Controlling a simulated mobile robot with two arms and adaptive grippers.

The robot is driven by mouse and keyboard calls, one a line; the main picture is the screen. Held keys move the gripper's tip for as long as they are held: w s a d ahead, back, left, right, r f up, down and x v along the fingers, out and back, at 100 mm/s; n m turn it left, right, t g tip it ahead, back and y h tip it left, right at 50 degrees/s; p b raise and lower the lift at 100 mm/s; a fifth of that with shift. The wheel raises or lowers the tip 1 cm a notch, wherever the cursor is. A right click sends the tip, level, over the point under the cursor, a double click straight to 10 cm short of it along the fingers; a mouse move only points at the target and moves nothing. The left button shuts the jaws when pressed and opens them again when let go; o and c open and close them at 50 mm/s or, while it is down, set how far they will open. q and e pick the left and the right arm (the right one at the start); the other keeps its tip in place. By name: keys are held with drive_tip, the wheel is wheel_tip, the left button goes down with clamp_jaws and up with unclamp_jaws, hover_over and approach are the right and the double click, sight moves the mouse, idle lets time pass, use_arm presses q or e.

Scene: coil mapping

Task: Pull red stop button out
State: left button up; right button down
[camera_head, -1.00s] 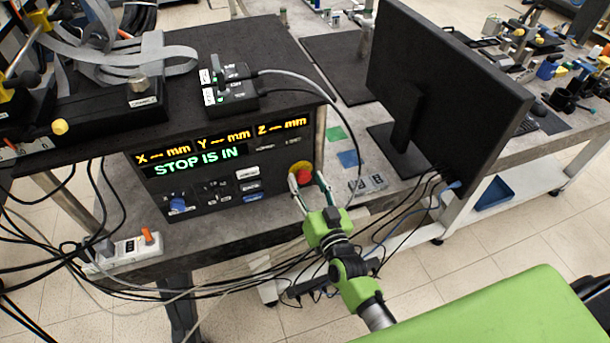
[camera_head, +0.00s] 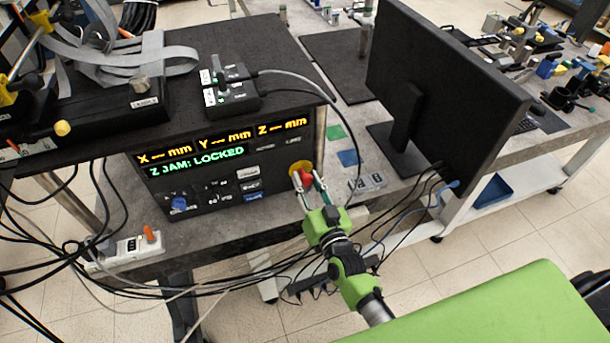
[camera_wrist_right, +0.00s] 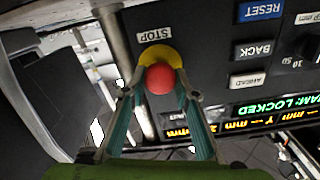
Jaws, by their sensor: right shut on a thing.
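The red stop button (camera_head: 307,181) sits in front of its yellow surround (camera_head: 297,167) at the right end of the black control panel (camera_head: 222,209). In the right wrist view the red button (camera_wrist_right: 160,79) shows under the STOP label, with the yellow surround (camera_wrist_right: 161,55) behind it. My right gripper (camera_head: 312,186) is shut on the red button, one finger on each side of it; it also shows in the right wrist view (camera_wrist_right: 160,92). The panel display (camera_head: 197,161) reads "Z JAM: LOCKED". My left gripper is not in view.
A black monitor (camera_head: 445,85) stands right of the panel. A small switch box (camera_head: 232,97) sits on top of the black cabinet. Many loose cables (camera_head: 215,278) run below the panel. A white power strip (camera_head: 127,249) lies at the left.

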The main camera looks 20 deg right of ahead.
drive_tip(key=shift+f, duration=0.15)
drive_tip(key=c, duration=1.6)
unclamp_jaws()
drive_tip(key=shift+s, duration=0.2)
drive_tip(key=shift+s, duration=0.25)
drive_tip(key=s, duration=1.1)
drive_tip(key=shift+s+d, duration=0.2)
drive_tip(key=shift+s, duration=0.05)
